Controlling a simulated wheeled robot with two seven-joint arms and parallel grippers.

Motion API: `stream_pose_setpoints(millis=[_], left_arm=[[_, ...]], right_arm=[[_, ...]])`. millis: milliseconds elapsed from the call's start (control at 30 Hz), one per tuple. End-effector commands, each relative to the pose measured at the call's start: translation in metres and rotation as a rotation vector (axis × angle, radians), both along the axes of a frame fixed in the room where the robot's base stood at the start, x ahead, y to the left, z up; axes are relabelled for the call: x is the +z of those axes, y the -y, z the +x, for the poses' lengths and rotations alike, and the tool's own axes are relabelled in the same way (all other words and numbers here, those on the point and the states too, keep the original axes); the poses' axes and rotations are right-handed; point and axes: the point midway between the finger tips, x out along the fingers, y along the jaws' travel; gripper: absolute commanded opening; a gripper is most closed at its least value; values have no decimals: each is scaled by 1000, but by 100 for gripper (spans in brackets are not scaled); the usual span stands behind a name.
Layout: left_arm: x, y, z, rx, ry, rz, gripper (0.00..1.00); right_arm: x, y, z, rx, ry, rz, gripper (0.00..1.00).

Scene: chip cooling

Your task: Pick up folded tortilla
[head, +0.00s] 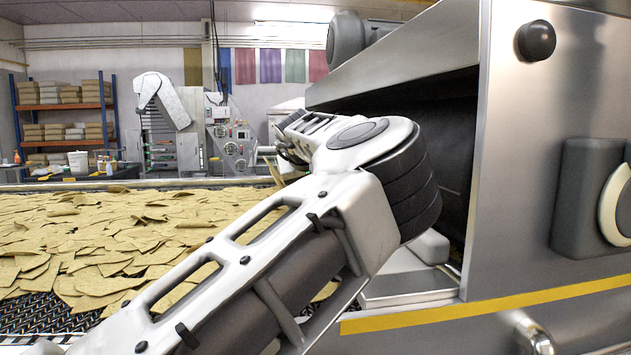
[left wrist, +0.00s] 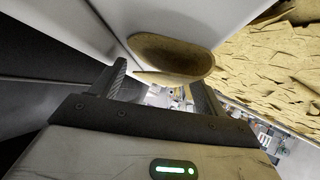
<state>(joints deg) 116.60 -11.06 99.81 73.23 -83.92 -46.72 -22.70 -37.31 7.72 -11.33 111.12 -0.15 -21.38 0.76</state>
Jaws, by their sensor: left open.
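The folded tortilla (left wrist: 172,52) shows in the left wrist view as a tan, curled piece with an oval hollow. It lies against a pale smooth surface, just beyond and partly between my left fingertips. My left gripper (left wrist: 158,76) is open, with one finger on each side of the tortilla's lower edge and nothing clearly gripped. In the head view my left arm crosses the picture and hides most of the hand. A tan piece (head: 275,172) stands up near the far end of that arm; I cannot tell if it is the same tortilla. My right gripper is not in view.
A wide conveyor (head: 40,315) covered with loose tortilla chips (head: 110,240) fills the left. A large steel machine (head: 545,240) with a dark opening stands close on the right of my arm. Shelves (head: 65,112) with boxes and other machinery are far behind.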

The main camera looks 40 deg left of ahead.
Motion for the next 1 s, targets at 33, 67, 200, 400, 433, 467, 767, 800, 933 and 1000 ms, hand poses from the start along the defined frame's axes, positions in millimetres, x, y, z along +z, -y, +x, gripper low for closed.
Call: stream_pose_setpoints(millis=[33,67,200,400,433,467,767,800,933,1000], left_arm=[[0,-1,1,0,0,0,74],[-1,-1,1,0,1,1,74],[-1,0,1,0,1,1,74],[-1,0,0,0,0,0,41],[-1,0,1,0,0,0,40],[-1,0,1,0,0,0,40],[1,0,1,-1,-2,1,40],[3,0,1,-3,-1,1,36],[23,0,1,-3,0,5,23],[39,-1,1,-2,1,4,23]], right_arm=[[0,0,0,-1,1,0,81],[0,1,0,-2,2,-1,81],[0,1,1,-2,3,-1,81],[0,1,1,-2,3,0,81],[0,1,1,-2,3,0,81],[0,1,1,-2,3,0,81],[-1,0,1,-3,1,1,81],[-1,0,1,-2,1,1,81],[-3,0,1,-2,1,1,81],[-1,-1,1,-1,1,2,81]])
